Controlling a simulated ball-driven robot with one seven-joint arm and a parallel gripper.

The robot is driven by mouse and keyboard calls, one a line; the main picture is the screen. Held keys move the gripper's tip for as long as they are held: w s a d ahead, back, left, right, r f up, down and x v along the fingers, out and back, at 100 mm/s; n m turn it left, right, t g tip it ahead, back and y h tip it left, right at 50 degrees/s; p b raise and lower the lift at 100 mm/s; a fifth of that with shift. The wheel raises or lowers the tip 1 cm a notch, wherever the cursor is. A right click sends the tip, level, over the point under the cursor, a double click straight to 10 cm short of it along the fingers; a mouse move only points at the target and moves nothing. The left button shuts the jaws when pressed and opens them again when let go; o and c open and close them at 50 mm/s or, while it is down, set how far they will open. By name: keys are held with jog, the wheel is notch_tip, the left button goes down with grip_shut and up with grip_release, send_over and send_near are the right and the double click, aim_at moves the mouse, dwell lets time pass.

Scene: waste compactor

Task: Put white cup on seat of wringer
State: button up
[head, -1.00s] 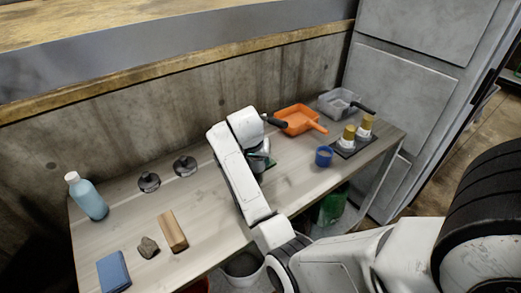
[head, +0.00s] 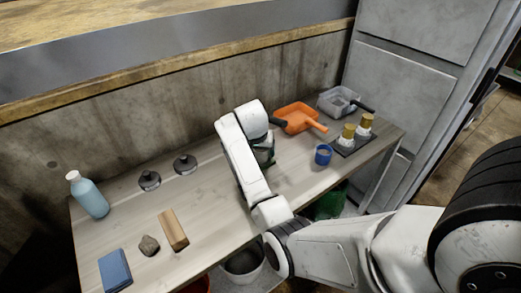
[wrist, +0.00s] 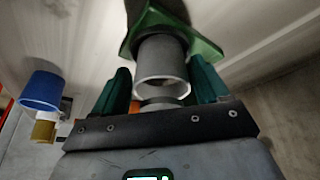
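The white cup (wrist: 161,62), grey in the shade, is between the two dark green fingers of my gripper (wrist: 162,78) in the wrist view, its open rim towards the palm. Both fingers lie close along its sides, and my gripper looks shut on it. A green piece, which looks like part of the wringer (wrist: 207,48), is just beyond the cup's far end; whether they touch cannot be told. In the head view my gripper (head: 266,148) is over the middle of the table, with the cup and green piece mostly hidden by my arm.
The table (head: 215,215) holds a blue cup (head: 323,154), two gold-topped white pieces on a dark tray (head: 350,147), an orange pan (head: 297,118) and a grey container (head: 338,100) at right. A bottle (head: 88,195), wooden block (head: 173,230), stone (head: 149,245) and blue sponge (head: 115,270) stand left.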

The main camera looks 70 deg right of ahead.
jog(key=shift+r, duration=0.15)
jog(key=shift+a+r, duration=0.1)
jog(key=shift+r, duration=0.1)
jog(key=a, duration=0.4)
jog(key=s+a+b, duration=0.1)
jog(key=a, duration=0.7)
jog(key=shift+s+a+r+b, duration=0.1)
jog(key=shift+s+r+b, duration=0.05)
jog(key=shift+r+b, duration=0.2)
